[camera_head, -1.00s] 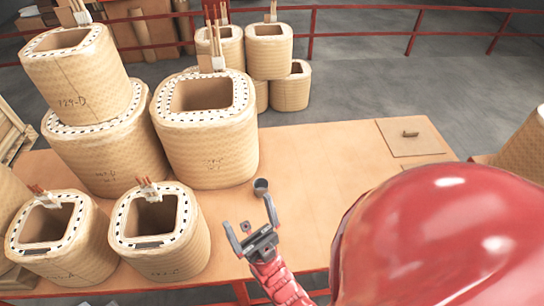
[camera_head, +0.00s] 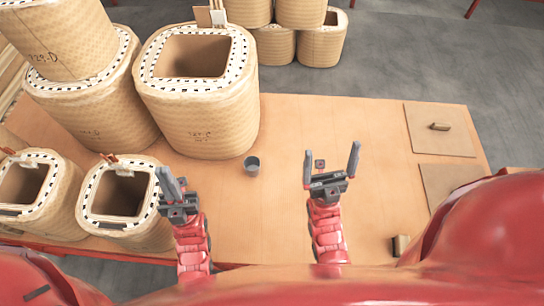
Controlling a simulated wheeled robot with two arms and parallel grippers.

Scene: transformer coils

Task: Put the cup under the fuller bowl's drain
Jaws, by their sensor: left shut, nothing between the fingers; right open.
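A small grey cup (camera_head: 251,165) stands upright on the tan tabletop, near the middle. My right gripper (camera_head: 331,165) is open and empty over the table, to the right of the cup and apart from it. My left gripper (camera_head: 169,183) is shut and empty, left of the cup, in front of the rim of a front coil. I cannot make out any bowl or drain for certain, nor any fill level.
A large coil (camera_head: 205,120) stands behind and left of the cup. A front coil (camera_head: 125,215) and others crowd the left side. Two square panels (camera_head: 440,145) (camera_head: 440,183) and small blocks (camera_head: 439,126) (camera_head: 400,245) are at the right. The middle of the tabletop (camera_head: 330,115) is clear.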

